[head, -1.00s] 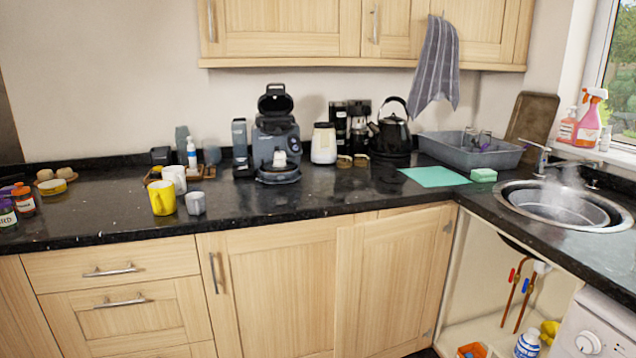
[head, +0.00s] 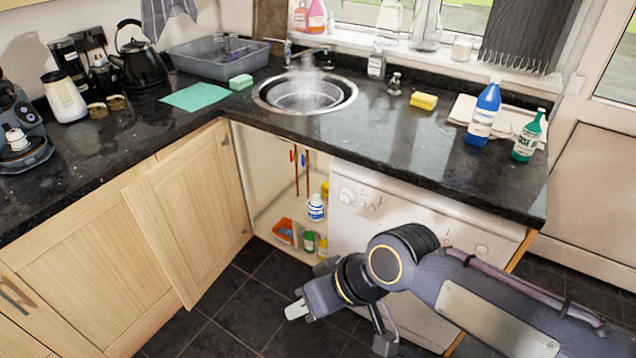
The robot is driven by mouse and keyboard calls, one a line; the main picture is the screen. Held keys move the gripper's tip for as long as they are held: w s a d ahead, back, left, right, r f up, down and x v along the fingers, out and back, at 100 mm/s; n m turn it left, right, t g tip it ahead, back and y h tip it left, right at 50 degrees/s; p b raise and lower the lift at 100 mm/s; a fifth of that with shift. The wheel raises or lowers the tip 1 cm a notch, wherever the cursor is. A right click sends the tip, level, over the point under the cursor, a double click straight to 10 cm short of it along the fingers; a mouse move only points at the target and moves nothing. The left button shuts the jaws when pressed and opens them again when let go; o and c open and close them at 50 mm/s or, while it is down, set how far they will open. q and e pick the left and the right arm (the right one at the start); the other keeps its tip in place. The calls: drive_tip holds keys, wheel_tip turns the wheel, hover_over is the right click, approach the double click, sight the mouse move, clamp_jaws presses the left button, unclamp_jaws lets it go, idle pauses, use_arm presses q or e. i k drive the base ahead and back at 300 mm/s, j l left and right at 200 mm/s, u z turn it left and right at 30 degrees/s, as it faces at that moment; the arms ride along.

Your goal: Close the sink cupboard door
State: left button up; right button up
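The sink cupboard door (head: 190,212) is light wood and stands wide open, swung out to the left on hinges at the corner. The sink cupboard (head: 268,178) lies open below the sink (head: 305,94), with pipes and bottles showing inside. My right gripper (head: 297,308) is low in front of the cupboard, to the right of the door's free edge and apart from it. A pale fingertip shows, but the gap between its fingers is not clear. My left gripper is not in view.
A white appliance (head: 400,215) stands right of the cupboard, behind my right arm. An orange container (head: 284,231) and a white-and-blue bottle (head: 316,207) sit inside the cupboard. Dark tiled floor (head: 235,310) is clear in front. The black worktop (head: 425,135) overhangs.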

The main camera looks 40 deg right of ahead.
sight(189, 208)
drive_tip(key=z, duration=0.4)
drive_tip(key=i+j+z, duration=0.1)
drive_tip(key=z, duration=0.25)
drive_tip(key=i+z, duration=0.1)
drive_tip(key=z, duration=0.3)
drive_tip(key=j+z, duration=0.15)
drive_tip(key=z, duration=0.2)
drive_tip(key=i+j+z, duration=0.2)
drive_tip(key=j, duration=0.2)
drive_tip(key=i+j+z, duration=0.1)
drive_tip(key=j+z, duration=0.15)
drive_tip(key=i+j+z, duration=0.2)
drive_tip(key=j, duration=0.35)
drive_tip(key=j+z, duration=0.25)
drive_tip(key=j, duration=0.6)
drive_tip(key=i+j, duration=0.1)
drive_tip(key=j, duration=0.4)
drive_tip(key=i+l+u, duration=0.1)
drive_tip(key=u, duration=0.65)
